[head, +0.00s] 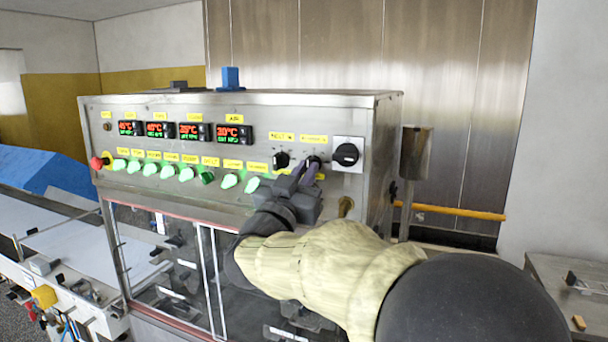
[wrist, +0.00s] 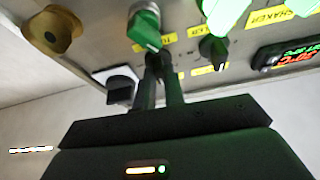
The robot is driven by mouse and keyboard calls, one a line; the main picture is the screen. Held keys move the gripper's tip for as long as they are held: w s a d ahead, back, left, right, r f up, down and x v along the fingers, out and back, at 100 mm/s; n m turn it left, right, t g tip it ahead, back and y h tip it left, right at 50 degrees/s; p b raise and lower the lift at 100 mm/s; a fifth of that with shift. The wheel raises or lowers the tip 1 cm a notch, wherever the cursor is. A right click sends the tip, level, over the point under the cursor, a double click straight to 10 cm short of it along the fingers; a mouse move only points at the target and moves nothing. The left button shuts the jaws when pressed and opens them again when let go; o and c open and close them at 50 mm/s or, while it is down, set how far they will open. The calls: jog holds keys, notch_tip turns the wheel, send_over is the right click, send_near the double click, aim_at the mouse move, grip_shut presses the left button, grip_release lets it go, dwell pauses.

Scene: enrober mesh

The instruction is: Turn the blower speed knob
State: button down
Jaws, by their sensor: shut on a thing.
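The blower speed knob (head: 314,160) is a small black knob at the right of the steel control panel, mostly hidden by my gripper. My gripper (head: 305,174) reaches it from below and in front, its fingers closed on it. In the wrist view the two dark fingers (wrist: 160,78) come together at the panel, and little of the knob shows between their tips. The yellow label above the knob is too small to read. Its pointer direction cannot be made out.
Another black knob (head: 281,159) sits just left, and a black rotary switch (head: 346,154) on a pale plate just right. Several lit green switches (head: 229,181) and a red emergency button (head: 98,163) line the panel (head: 180,105). A brass fitting (wrist: 52,30) is close below.

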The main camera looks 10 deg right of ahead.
jog(key=shift+n+y, duration=0.4)
jog(key=shift+n, duration=0.1)
jog(key=c, duration=1.5)
grip_release()
jog(key=b+v, duration=0.3)
jog(key=v, duration=0.5)
jog(key=b+v, duration=0.4)
jog(key=v, duration=0.5)
jog(key=shift+s+f, duration=0.15)
jog(key=shift+f, duration=0.2)
jog(key=shift+t, duration=0.3)
